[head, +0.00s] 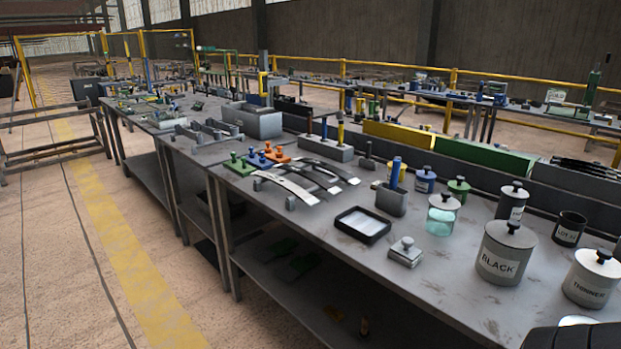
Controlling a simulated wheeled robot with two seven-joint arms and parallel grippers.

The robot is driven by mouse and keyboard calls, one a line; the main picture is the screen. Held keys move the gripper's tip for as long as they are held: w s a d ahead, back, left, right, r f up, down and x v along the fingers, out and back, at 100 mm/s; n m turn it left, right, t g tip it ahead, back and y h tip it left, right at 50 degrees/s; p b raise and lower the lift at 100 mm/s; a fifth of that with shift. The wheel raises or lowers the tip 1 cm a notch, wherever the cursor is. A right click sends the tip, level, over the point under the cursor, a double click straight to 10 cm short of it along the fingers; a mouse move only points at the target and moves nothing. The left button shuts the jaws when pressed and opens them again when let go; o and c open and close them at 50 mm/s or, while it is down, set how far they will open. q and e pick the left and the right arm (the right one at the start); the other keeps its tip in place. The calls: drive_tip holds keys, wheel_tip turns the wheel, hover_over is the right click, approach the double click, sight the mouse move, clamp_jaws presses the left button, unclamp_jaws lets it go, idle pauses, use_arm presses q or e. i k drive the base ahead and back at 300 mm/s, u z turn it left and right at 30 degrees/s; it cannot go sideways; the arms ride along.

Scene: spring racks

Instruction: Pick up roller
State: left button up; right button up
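I cannot pick out a roller for certain among the things on the workbench (330,240). A black-rimmed tray with a white inside (362,223) lies near the bench's front edge. A grey block with a knob (405,251) sits to its right. Neither of my grippers is in view.
A large can marked BLACK (504,262), a THINNER can (593,278), a LOT cup (569,229) and a glass jar (441,216) crowd the right. Curved metal strips (290,187) lie at left centre. A dark rounded shape cuts the bottom right corner. Bare bench top shows in front of the cans.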

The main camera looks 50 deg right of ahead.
sight(397, 164)
drive_tip(key=z, duration=0.45)
drive_tip(key=i, duration=1.25)
drive_tip(key=z, duration=0.95)
